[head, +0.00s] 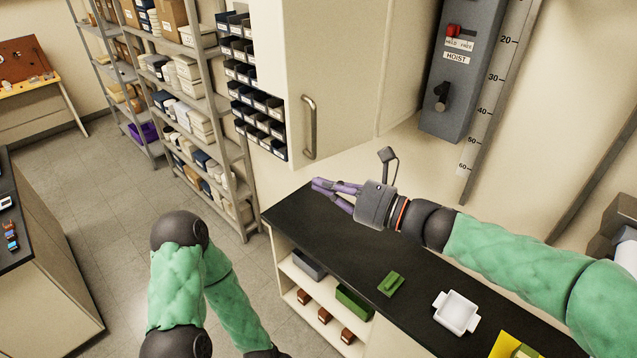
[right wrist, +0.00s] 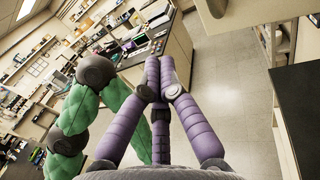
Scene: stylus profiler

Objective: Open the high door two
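The high door (head: 335,65) is the pale beige front of a wall cabinet at the upper middle of the head view, with a vertical metal bar handle (head: 310,127) near its lower left edge. It looks closed. My right gripper (head: 318,187) has purple fingers and is below the handle, apart from it, above the black counter. In the right wrist view its fingertips (right wrist: 160,75) come together with nothing visible between them. My left arm hangs at the lower middle of the head view, and its gripper is not seen.
The black counter (head: 345,220) holds a green block (head: 391,284) and a white tray (head: 456,312). A grey hoist control box (head: 462,75) and a ruler strip hang on the wall to the right. Shelves and small bins (head: 257,105) stand left of the cabinet. The floor (head: 110,210) is clear.

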